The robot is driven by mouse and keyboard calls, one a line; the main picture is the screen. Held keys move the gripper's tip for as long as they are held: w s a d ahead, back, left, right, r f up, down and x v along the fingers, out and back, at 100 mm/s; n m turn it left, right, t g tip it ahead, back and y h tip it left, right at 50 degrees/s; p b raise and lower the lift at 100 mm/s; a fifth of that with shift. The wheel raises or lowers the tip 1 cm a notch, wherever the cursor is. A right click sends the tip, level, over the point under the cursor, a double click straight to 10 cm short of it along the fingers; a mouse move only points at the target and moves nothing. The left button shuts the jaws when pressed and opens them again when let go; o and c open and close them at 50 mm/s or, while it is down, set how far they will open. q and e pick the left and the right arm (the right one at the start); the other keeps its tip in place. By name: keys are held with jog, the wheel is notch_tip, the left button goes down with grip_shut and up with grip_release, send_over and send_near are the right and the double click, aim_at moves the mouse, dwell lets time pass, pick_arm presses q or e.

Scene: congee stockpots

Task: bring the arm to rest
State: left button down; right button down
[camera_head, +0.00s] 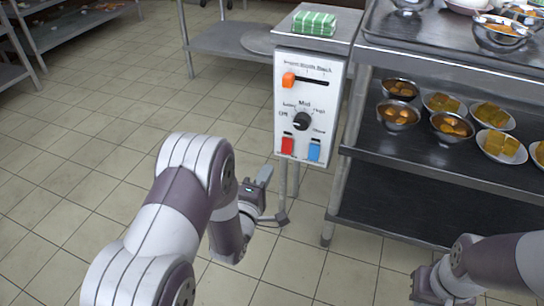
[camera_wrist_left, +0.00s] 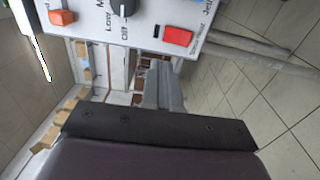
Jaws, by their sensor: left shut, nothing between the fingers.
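My left arm comes in from the left of the head view and bends in the middle. Its gripper (camera_head: 264,192) is shut and empty, in front of and below the white control panel (camera_head: 309,112). In the left wrist view the grey gripper (camera_wrist_left: 162,85) shows just below the panel's edge, with nothing held. My right gripper (camera_head: 428,288) is low at the right edge of the head view, and its fingers are too unclear to judge. The panel carries an orange slider (camera_head: 289,80), a black knob (camera_head: 301,121), a red switch (camera_head: 288,146) and a blue switch (camera_head: 314,151).
A steel rack (camera_head: 440,172) at right holds bowls and plates of food. A folded green striped cloth (camera_head: 314,23) lies on the counter above the panel. Shelves (camera_head: 75,18) stand at the far left. The tiled floor (camera_head: 110,120) on the left is clear.

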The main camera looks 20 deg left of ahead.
pick_arm(q)
jog(key=shift+s+r, duration=0.1)
jog(key=shift+s, duration=1)
